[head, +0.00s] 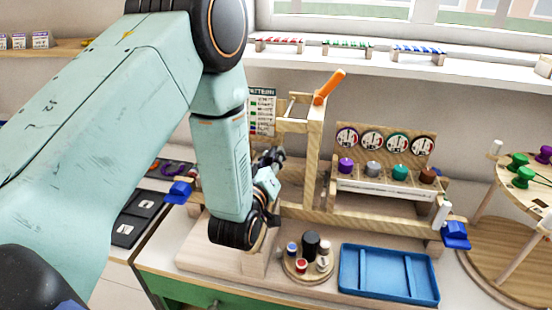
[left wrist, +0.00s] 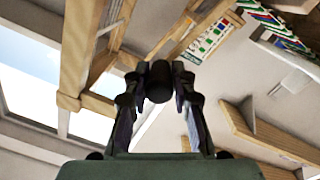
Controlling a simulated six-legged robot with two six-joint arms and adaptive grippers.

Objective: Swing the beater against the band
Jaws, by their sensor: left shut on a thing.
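My left gripper (head: 270,158) is beside the wooden frame with uprights (head: 314,150), partly behind my forearm. In the left wrist view the gripper (left wrist: 159,88) is shut on a short black cylinder (left wrist: 159,74), which looks like a knob or handle. I cannot tell for sure that it belongs to the beater. Wooden bars (left wrist: 85,50) of the frame stand close to the left of the fingers. The band cannot be made out; my arm hides part of the frame. My right gripper is not in view.
An orange lever (head: 328,86) tops the frame. A rack with round dials (head: 385,142) and coloured knobs stands to the right. In front are a round tray with small jars (head: 310,246) and a blue tray (head: 388,274). A pattern card (head: 262,98) hangs behind.

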